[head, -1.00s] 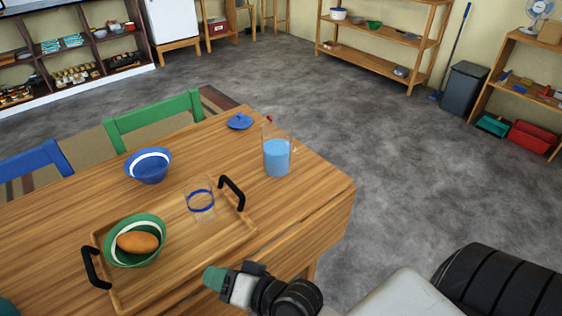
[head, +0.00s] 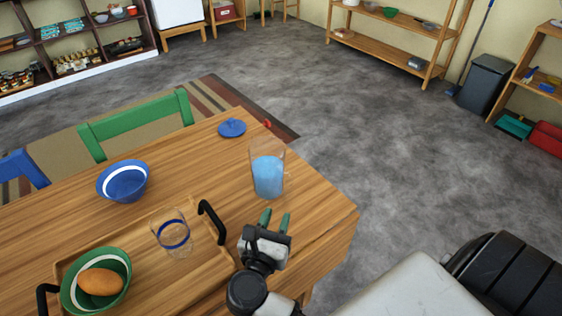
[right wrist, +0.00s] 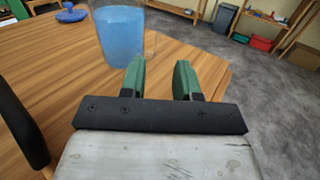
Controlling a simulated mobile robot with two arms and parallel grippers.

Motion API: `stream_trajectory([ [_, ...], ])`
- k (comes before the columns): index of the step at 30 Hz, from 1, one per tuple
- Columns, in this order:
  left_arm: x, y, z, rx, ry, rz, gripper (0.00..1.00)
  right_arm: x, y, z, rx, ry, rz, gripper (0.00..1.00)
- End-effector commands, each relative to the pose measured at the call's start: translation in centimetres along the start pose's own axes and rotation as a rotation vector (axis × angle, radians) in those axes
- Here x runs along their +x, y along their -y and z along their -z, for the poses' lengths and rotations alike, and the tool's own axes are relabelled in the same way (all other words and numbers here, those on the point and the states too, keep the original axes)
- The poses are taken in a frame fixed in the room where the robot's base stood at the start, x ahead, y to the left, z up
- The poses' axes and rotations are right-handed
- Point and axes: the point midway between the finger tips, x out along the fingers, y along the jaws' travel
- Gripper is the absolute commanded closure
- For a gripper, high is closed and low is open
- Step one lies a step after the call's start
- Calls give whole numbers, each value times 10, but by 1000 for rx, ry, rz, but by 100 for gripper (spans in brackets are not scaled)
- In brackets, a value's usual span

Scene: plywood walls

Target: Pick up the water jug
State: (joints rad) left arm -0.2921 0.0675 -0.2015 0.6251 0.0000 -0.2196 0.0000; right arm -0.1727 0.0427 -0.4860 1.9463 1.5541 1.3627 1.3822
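The water jug (head: 268,176) is a clear jug with blue water in it. It stands upright on the wooden table (head: 312,208) near the table's right end. My right gripper (head: 274,217) is just on the near side of the jug, with its green fingers pointing at it. In the right wrist view the fingers (right wrist: 158,82) are apart with nothing between them, and the jug (right wrist: 120,35) stands beyond them, a little to the left. The gripper does not appear to touch the jug. My left gripper is not in view.
A wooden tray (head: 205,303) with black handles holds a clear glass (head: 173,232) and a green bowl (head: 83,307) with a brown oval item. A blue bowl (head: 124,183) and a blue lid (head: 232,128) are also on the table. Green and blue chairs stand behind.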

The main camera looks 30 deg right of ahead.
Motion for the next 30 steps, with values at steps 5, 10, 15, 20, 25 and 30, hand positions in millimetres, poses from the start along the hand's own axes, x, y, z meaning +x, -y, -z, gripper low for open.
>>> stream_trajectory([
  [5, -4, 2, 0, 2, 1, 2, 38, 17, 2, 2, 13, -14, 22, 69],
  [10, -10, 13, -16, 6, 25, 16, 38, 44, 3, 2, 11, -13, 20, 69],
  [15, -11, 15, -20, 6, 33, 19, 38, 57, 3, 3, 12, -15, 20, 69],
  [20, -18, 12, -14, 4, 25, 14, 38, 78, 3, 3, 9, -10, 20, 69],
  [25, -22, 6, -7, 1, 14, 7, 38, 101, 3, 6, 9, -12, 18, 69],
  [30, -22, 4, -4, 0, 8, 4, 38, 107, 4, 8, 11, -16, 18, 69],
])
